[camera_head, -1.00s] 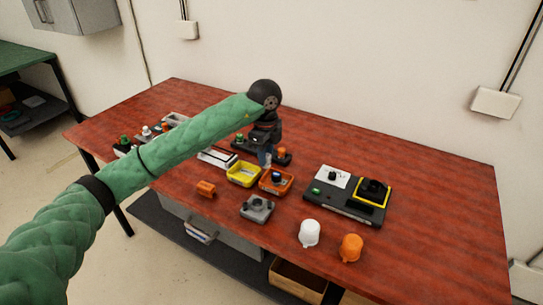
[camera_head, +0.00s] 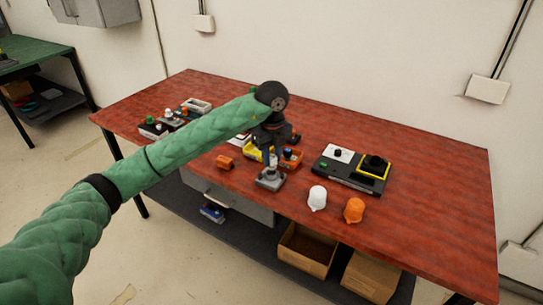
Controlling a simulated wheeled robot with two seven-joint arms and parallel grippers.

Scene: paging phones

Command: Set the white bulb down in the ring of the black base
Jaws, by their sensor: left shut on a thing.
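My left gripper (camera_head: 270,160) points down over a grey block (camera_head: 270,182) near the table's front edge. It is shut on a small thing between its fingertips. The thing is too small and covered to make out, and I cannot tell whether it touches the block. A white dome-shaped piece (camera_head: 317,197) stands on the table right of the block. Dark bases with small coloured tops, one of them a white bulb (camera_head: 168,113), stand at the far left of the table. I cannot tell which one is the black base with the ring. My right gripper is not in view.
An orange dome (camera_head: 354,209) stands beside the white one. A black panel (camera_head: 343,177) with a yellow-framed black knob lies behind them. An orange piece (camera_head: 225,162) lies left. The table's right side is clear.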

